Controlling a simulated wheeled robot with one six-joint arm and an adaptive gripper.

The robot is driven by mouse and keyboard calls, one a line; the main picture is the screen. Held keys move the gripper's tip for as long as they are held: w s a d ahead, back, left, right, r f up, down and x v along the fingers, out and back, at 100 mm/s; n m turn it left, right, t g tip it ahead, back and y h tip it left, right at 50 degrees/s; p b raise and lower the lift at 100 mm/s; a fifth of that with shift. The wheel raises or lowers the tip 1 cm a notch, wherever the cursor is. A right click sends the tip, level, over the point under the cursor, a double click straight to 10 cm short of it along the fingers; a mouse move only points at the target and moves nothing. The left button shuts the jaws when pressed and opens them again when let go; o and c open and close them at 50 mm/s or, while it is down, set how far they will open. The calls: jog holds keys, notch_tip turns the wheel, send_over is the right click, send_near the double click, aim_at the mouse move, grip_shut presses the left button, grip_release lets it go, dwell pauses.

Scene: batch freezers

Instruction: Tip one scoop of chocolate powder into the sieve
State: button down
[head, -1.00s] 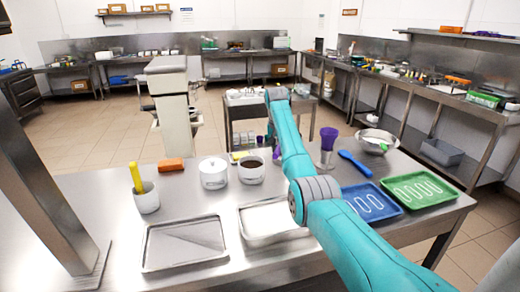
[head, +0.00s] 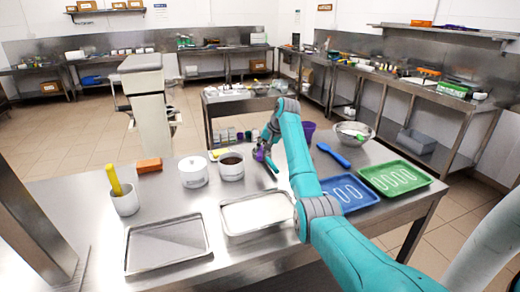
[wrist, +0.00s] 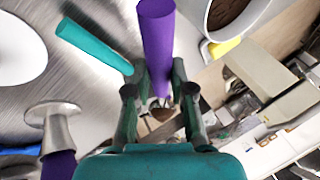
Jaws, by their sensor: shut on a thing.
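My gripper (head: 262,152) is shut on a purple-handled tool (wrist: 157,45), whose purple also shows in the head view (head: 259,155). A small dark brown patch shows between the fingers; I cannot tell whether it is powder. The tool's far end is mostly hidden. My gripper is just right of an open white pot (head: 230,175) with dark brown contents, likely the chocolate powder. The pot also shows at the top right of the wrist view (wrist: 212,25). A round metal bowl or sieve (head: 368,136) with white contents stands at the back right; which it is, I cannot tell.
A teal rod (wrist: 95,45) shows close to my gripper. A purple cup-like thing (head: 309,128) and a blue spoon (head: 333,155) are to the right. A lidded white pot (head: 193,173), blue tray (head: 345,208), green tray (head: 425,182) and two metal trays (head: 130,255) (head: 228,228) lie around.

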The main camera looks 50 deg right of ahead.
jog(key=t+y, duration=0.1)
jog(key=s+f+t+y, duration=0.1)
jog(key=t, duration=0.1)
jog(key=m+t, duration=0.1)
jog(key=t, duration=0.1)
jog(key=shift+s+d+f+y, duration=0.15)
jog(key=shift+d+y, duration=0.25)
jog(key=t+y, duration=0.1)
jog(key=t, duration=0.1)
jog(key=f+t, duration=0.1)
jog(key=t, duration=0.1)
jog(key=shift+s+d+m+t+y, duration=0.1)
jog(key=shift+s+m+t+y, duration=0.05)
jog(key=shift+m+t+y, duration=0.2)
dwell(0.6)
